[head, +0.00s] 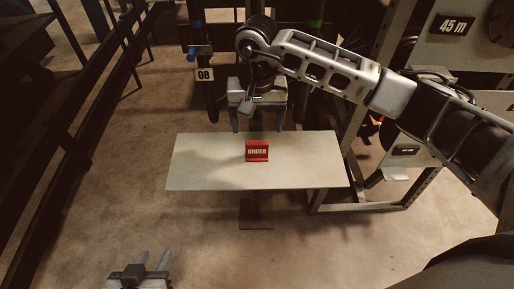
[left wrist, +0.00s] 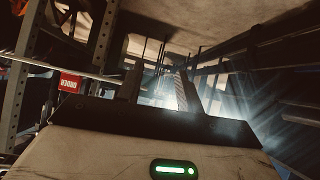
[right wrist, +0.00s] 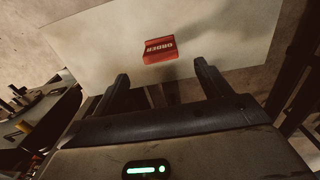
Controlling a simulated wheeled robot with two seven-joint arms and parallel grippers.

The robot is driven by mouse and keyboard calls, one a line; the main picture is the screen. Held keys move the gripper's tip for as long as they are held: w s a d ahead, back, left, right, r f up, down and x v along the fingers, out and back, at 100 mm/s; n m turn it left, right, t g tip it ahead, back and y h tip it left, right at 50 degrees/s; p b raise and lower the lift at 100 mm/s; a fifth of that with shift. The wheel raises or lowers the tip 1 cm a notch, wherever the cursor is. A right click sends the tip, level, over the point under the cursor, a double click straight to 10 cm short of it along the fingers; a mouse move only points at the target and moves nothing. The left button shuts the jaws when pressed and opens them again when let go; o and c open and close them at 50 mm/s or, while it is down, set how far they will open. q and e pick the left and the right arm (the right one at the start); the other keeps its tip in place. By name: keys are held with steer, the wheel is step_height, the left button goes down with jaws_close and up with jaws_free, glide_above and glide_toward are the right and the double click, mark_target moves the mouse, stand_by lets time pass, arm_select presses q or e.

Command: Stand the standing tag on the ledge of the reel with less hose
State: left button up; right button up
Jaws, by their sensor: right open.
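The standing tag (head: 257,151), red with white "ORDER" lettering, stands on a pale table (head: 205,172). It also shows in the right wrist view (right wrist: 160,49) and the left wrist view (left wrist: 70,82). My right gripper (head: 257,124) is open and empty above and behind the tag, fingers pointing down; the tag lies beyond its fingertips (right wrist: 160,72). My left gripper (head: 153,258) is open and empty at the bottom left, apart from the table. A reel stand at right bears a "45 m" plate (head: 457,25) and a lower plate (head: 405,150) too small to read. A small ledge (head: 396,174) juts below it. My right arm hides much of the reels.
A dark rack with an "08" plate (head: 204,75) stands behind the table. A grey metal frame (head: 355,206) stands close to the table's right edge. Dark railings (head: 75,130) run along the left. The floor (head: 120,170) left of the table is clear.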

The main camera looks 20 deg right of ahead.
mark_target(257, 142)
step_height(257, 142, down, 10)
steer(key=shift+r+p, duration=0.25)
steer(key=shift+p, duration=0.45)
steer(key=c, duration=1.1)
steer(key=shift+r, duration=0.1)
